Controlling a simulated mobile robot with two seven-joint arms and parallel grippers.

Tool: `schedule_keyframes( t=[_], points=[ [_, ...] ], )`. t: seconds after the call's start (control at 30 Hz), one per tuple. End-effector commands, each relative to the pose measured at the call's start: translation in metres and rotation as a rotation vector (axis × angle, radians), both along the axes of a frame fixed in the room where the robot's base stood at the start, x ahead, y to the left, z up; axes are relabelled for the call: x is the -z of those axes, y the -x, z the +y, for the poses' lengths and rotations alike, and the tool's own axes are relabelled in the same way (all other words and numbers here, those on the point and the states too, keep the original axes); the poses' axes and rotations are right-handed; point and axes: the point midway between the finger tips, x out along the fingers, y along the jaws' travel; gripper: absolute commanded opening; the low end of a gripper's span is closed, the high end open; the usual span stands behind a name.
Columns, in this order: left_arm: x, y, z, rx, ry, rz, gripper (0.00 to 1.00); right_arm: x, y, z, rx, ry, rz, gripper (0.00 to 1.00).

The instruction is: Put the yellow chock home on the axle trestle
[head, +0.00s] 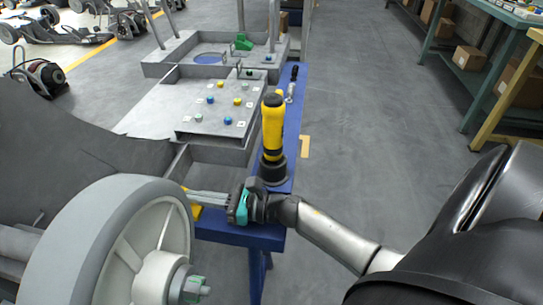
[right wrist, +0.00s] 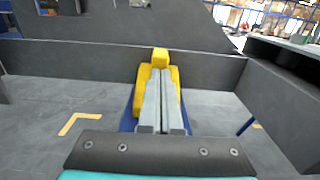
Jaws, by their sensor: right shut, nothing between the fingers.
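The yellow chock (right wrist: 160,56) lies beyond and around my fingers in the right wrist view, above blue metal. In the head view a small part of it (head: 194,212) shows by the wheel; the wheel and my gripper hide the rest. My right gripper (head: 190,194) is shut and empty, its fingers pointing left over the chock. In the wrist view its fingers (right wrist: 160,76) lie together in front of the chock; whether they touch it I cannot tell. The blue metal stand (head: 238,228), apparently the axle trestle, runs under the gripper. My left gripper is not in view.
A large grey wheel (head: 95,235) stands close at left. A yellow-and-black tool (head: 272,128) stands upright on the blue beam behind my gripper. Grey chassis trays (head: 160,100) lie beyond, with coloured knobs and a green piece (head: 243,42).

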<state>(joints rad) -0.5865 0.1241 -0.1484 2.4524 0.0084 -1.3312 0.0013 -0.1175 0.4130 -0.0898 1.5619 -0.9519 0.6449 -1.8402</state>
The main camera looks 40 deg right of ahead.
Motion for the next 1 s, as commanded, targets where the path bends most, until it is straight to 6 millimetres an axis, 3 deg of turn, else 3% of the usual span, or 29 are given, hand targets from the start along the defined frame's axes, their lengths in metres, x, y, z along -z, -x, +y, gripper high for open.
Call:
schedule_keyframes(
  t=[0.53,0.77,1.0],
  points=[
    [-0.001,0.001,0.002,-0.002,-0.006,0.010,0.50,0.000,0.004,-0.004,0.001,-0.001,0.002,0.00],
    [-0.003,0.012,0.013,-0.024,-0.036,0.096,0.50,-0.001,0.036,-0.030,0.003,0.000,0.005,0.00],
    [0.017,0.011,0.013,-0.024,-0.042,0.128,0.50,-0.001,0.079,-0.067,0.002,0.000,0.004,0.00]
  ],
)
